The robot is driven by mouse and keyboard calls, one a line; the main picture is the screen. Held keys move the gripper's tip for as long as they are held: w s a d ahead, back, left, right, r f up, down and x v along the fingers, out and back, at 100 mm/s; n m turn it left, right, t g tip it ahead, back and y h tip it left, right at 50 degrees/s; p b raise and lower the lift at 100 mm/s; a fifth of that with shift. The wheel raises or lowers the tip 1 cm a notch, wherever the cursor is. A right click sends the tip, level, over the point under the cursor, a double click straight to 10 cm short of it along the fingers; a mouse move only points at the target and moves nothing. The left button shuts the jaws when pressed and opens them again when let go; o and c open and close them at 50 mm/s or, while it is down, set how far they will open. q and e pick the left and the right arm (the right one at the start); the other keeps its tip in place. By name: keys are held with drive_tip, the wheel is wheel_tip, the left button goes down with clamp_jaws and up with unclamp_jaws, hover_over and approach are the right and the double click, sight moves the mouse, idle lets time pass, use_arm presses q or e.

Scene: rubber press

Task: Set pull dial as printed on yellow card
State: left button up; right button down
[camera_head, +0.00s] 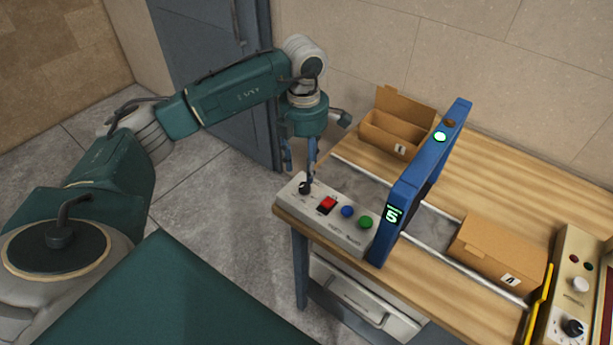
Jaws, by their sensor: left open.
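A grey control box (352,232) sits on the front left corner of the wooden table. It carries a black knob (304,187), a red rocker switch (327,205), a blue button (347,211) and a green button (366,222). My left gripper (307,178) points down right at the black knob, its fingers open; whether they touch it I cannot tell. A second panel (573,285) at the right edge has a black dial (573,327) and a pale knob (580,285). The labels are too small to read. No yellow card shows clearly. My right gripper is out of view.
A blue frame (423,180) with a lit "5" display (392,215) stands across the rails. An open cardboard box (397,125) is behind it and a closed one (498,252) in front. A yellow bar (540,305) borders the right panel. Wooden tabletop (500,180) is clear.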

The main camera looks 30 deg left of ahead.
sight(305, 185)
use_arm(q)
wheel_tip(305, 185, down, 5)
drive_tip(key=shift+r+p, duration=0.15)
drive_tip(key=shift+p, duration=0.6)
wheel_tip(305, 185, down, 2)
drive_tip(key=shift+w+f, duration=0.1)
drive_tip(key=shift+w, duration=0.05)
clamp_jaws()
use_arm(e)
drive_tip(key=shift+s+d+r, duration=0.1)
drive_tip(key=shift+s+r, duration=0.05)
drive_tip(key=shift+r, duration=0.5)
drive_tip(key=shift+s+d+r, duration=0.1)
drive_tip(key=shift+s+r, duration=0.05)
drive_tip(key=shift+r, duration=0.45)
